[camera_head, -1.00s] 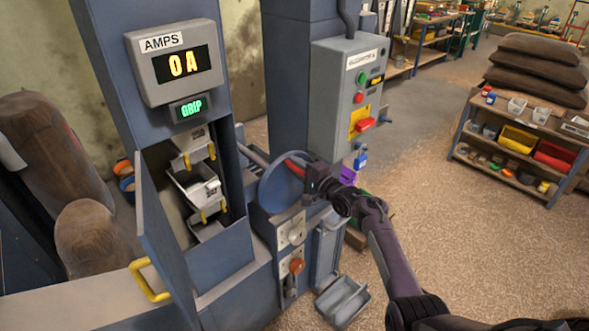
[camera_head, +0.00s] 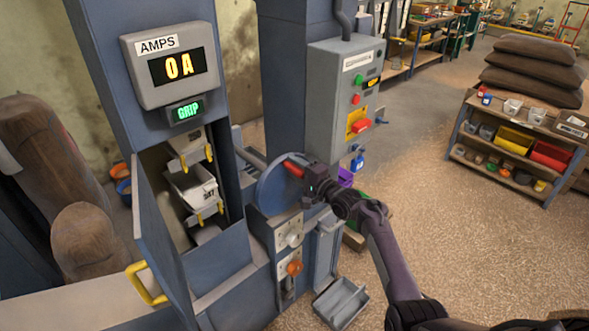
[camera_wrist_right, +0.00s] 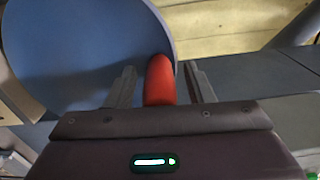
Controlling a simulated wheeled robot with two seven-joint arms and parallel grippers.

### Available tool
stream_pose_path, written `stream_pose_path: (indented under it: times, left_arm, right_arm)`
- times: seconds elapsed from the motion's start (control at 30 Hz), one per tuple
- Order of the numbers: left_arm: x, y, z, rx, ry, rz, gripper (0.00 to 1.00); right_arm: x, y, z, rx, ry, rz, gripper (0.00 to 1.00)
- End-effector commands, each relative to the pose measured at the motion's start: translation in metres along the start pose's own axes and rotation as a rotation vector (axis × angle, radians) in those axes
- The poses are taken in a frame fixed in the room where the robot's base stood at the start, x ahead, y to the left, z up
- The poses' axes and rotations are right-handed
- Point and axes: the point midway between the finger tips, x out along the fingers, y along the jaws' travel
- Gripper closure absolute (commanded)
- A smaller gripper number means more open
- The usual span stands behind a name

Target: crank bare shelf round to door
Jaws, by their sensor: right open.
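The blue crank wheel (camera_head: 277,192) stands on the elevator's right side, with a red handle (camera_head: 293,168) near its rim. My right gripper (camera_head: 308,176) is at the handle, coming from the right. In the right wrist view the red handle (camera_wrist_right: 160,80) lies between its open fingers, with the wheel (camera_wrist_right: 80,55) behind. The elevator door (camera_head: 160,235) is swung open. In the doorway a white bucket (camera_head: 195,187) with yellow clips sits mid-height, another (camera_head: 188,143) above it. A lower part (camera_head: 206,235) is half hidden, so I cannot tell whether it is a bare shelf. My left gripper is not in view.
The amps display (camera_head: 170,68) reads 0 A, and a green GRIP sign (camera_head: 184,111) is lit below it. A grey control box (camera_head: 340,95) hangs behind the wheel.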

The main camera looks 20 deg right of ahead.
Motion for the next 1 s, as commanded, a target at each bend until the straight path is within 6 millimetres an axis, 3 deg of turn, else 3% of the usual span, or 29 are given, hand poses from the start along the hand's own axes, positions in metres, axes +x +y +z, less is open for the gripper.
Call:
stream_pose_path:
  times: [0.3,0.5,1.0]
  left_arm:
    - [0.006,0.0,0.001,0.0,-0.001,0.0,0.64]
    - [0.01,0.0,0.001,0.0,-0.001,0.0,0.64]
    - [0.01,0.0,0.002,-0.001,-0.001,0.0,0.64]
  right_arm:
    - [-0.047,0.002,0.0,-0.003,0.001,0.001,0.52]
    - [-0.068,0.001,-0.001,-0.002,0.001,0.001,0.52]
    - [-0.072,0.0,-0.001,-0.001,0.001,0.0,0.52]
